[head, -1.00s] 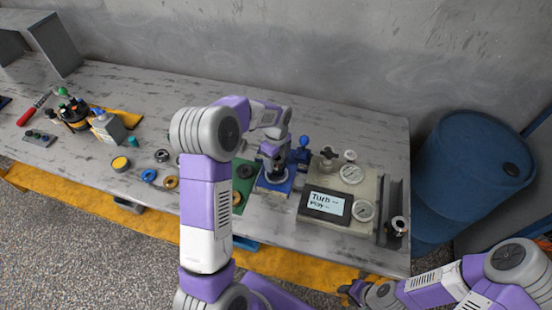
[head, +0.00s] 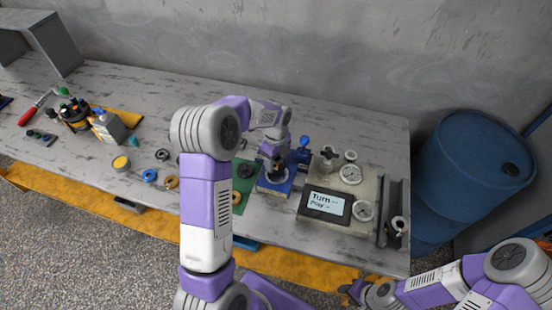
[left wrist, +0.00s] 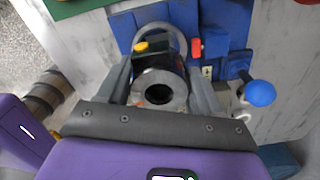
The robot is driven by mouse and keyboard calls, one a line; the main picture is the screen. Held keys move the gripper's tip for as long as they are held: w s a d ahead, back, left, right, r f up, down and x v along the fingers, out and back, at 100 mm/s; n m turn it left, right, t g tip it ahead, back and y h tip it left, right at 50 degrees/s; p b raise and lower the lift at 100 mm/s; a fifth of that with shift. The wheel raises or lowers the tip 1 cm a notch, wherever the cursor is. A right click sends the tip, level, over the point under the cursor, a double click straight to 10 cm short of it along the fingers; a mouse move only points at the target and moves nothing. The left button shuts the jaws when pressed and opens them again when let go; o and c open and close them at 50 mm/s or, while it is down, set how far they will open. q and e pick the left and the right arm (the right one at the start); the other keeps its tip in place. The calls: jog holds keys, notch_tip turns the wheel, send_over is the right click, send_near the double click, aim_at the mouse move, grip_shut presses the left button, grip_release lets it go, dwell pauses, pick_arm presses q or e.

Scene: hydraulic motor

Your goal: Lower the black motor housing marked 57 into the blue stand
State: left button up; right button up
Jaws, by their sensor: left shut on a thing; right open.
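The black motor housing (left wrist: 158,77) is a dark cylinder with a grey round end face and a central hole. My left gripper (left wrist: 160,88) is shut on it, one finger on each side. Its 57 mark cannot be read. The blue stand (left wrist: 122,28) has a pale ring on it, and the housing is over or at this ring; whether it is seated cannot be told. In the head view the stand (head: 268,187) sits near the front of the bench, with my left gripper (head: 273,160) above it. My right gripper (head: 362,291) is open and empty at the lower right.
A gauge box (head: 340,190) with a screen stands right of the stand. A green mat (head: 238,200) lies to its left. A blue-knobbed lever (left wrist: 262,93) is close to my left gripper. Loose rings, a bottle (head: 107,128) and a blue barrel (head: 470,170) are further off.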

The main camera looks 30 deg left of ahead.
pick_arm(q)
jog(key=shift+f+b, duration=0.4)
jog(key=shift+f, duration=0.4)
dwell(1.3)
jog(key=shift+f+b, duration=0.85)
jog(key=shift+f, duration=0.65)
jog(key=shift+f, duration=0.3)
jog(key=shift+s+f, duration=0.1)
jog(key=shift+f, duration=0.1)
